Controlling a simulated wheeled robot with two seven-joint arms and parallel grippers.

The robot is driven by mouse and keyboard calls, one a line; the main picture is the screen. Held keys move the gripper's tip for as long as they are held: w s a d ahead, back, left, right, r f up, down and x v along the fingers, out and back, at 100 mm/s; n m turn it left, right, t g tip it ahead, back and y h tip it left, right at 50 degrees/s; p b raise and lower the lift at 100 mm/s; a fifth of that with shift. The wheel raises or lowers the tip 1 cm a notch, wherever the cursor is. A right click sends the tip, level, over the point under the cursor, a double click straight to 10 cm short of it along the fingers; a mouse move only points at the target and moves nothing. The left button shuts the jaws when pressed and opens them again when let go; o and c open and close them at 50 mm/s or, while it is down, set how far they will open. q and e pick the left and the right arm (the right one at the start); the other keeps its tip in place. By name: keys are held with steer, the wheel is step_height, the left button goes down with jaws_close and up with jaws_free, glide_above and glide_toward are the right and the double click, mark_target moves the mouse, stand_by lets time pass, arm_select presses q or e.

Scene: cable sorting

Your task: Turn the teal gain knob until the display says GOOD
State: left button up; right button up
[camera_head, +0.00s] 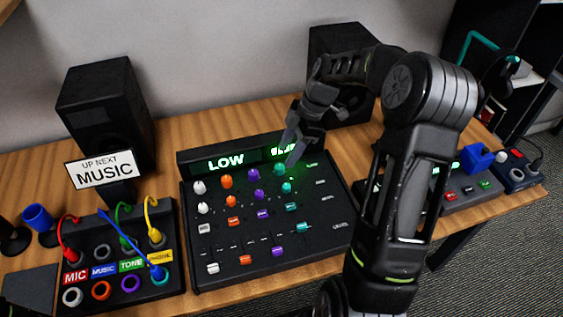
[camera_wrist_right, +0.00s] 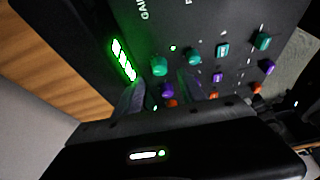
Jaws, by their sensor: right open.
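The black mixer (camera_head: 340,238) lies on the desk. Its display (camera_head: 226,162) reads LOW in green, and a lit level bar glows at the display's right end, partly behind my gripper. Two round teal knobs stand in the right knob column: an upper teal knob (camera_head: 280,169) close to the display and a lower teal knob (camera_head: 287,187). My right gripper (camera_head: 293,152) points down just above the upper teal knob. In the right wrist view its open fingers (camera_wrist_right: 160,90) are near that teal knob (camera_wrist_right: 159,66); contact cannot be told.
White, orange and purple knobs crowd beside the teal ones. A patch box (camera_head: 115,262) with coloured cables stands left. A sign (camera_head: 104,168) reads UP NEXT MUSIC. Two black speakers (camera_head: 103,115) stand behind. A grey device with a blue block (camera_head: 478,157) lies right, beyond my arm.

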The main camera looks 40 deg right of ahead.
mark_target(280, 166)
steer(key=x, duration=0.5)
steer(key=shift+f, duration=0.1)
jaws_close()
stand_by(0.4)
